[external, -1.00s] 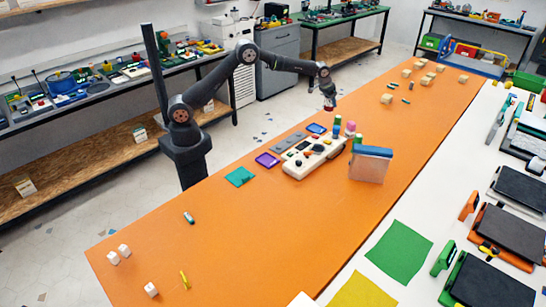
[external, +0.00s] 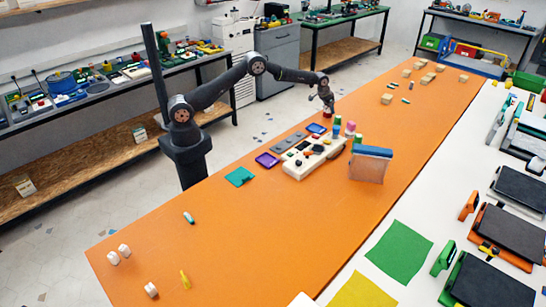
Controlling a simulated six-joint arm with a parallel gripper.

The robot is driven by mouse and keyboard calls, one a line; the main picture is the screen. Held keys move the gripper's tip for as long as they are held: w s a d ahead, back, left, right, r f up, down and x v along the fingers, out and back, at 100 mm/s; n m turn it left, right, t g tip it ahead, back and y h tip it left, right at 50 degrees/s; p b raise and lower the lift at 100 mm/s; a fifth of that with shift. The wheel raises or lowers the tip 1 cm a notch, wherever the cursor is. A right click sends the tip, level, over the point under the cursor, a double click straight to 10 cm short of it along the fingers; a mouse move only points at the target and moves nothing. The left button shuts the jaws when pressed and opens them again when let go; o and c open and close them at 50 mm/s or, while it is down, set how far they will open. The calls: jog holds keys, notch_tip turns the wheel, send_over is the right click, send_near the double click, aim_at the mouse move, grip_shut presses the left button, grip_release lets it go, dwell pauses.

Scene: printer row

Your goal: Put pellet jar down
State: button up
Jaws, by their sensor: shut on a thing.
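My gripper (external: 326,104) is over the back edge of the orange table, at the far side of the white console. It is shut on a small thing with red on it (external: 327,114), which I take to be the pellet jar. The jar is tiny here and partly hidden by the fingers. I cannot tell whether its base touches the table. A blue tray (external: 316,128) lies just below it in the picture. A green jar-like piece (external: 337,122) and a pink one (external: 350,127) stand close to its right.
The white console (external: 310,157) and a clear bin with a blue top (external: 368,166) stand nearby. A purple tray (external: 267,160) and a teal square (external: 239,177) lie to the left. Wooden blocks (external: 387,99) sit farther right. The front of the orange table (external: 235,240) is mostly clear.

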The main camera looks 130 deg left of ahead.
jog(key=shift+f, duration=0.15)
jog(key=o, duration=1.1)
jog(key=shift+c, duration=0.2)
jog(key=v, duration=1.2)
jog(key=x, duration=1.2)
jog(key=shift+f, duration=0.1)
notch_tip(320, 180, up, 2)
jog(key=shift+r, duration=0.25)
